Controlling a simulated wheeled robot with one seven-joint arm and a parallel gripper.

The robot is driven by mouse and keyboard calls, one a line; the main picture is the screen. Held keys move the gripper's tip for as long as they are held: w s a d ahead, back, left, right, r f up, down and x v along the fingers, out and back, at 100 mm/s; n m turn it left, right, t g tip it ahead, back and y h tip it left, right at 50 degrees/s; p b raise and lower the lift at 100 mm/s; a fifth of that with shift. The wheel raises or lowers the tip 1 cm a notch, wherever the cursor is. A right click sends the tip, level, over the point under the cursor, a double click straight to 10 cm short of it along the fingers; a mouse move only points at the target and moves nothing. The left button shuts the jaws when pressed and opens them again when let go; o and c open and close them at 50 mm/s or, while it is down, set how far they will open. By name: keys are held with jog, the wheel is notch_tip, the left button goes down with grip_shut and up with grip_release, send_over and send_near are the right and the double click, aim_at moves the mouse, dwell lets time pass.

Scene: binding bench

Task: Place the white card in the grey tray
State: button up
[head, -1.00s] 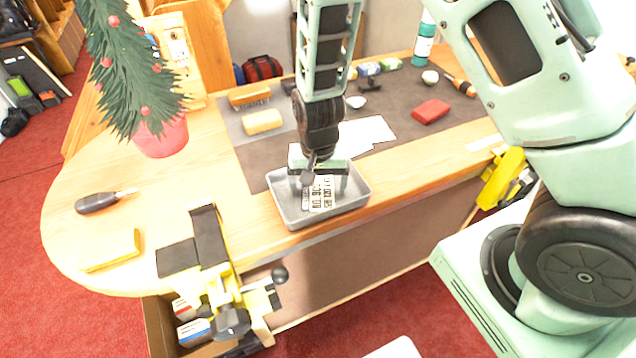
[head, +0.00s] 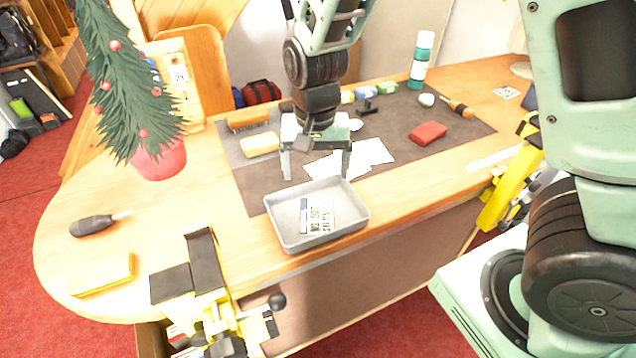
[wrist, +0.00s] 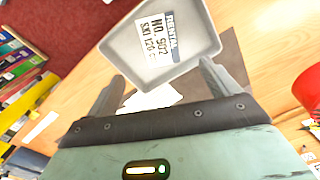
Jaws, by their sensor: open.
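The grey tray (head: 278,228) sits at the front edge of the wooden bench. A white card (head: 317,214) with black print and a blue band lies flat inside it. The wrist view also shows the card (wrist: 162,45) and the tray (wrist: 207,50), with the print reading "RENTAL NO. 902". My gripper (head: 316,175) is open and empty, its two fingers apart, above the bench just behind the tray. In the wrist view my gripper (wrist: 162,72) has nothing between its fingers and is clear of the card.
White sheets (head: 372,152) lie on the dark mat (head: 250,181) behind the tray. A red block (head: 428,133), a yellow block (head: 260,144) and a teal bottle (head: 420,62) stand on the mat. A yellow clamp (head: 212,310) is at the front edge, and a small tree in a red pot (head: 160,160) is left.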

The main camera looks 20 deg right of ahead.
jog(key=s+a+r+n, duration=0.3)
jog(key=s+n, duration=0.3)
jog(key=s, duration=0.4)
jog(key=s+a+r+n, duration=0.3)
jog(key=s+r+n, duration=0.2)
jog(key=s, duration=0.5)
jog(key=shift+r+n+y, duration=0.25)
jog(key=shift+n+y, duration=0.05)
jog(key=shift+n, duration=0.4)
jog(key=shift+a, duration=0.1)
notch_tip(320, 180, down, 6)
jog(key=b, duration=0.5)
jog(key=shift+r, duration=0.25)
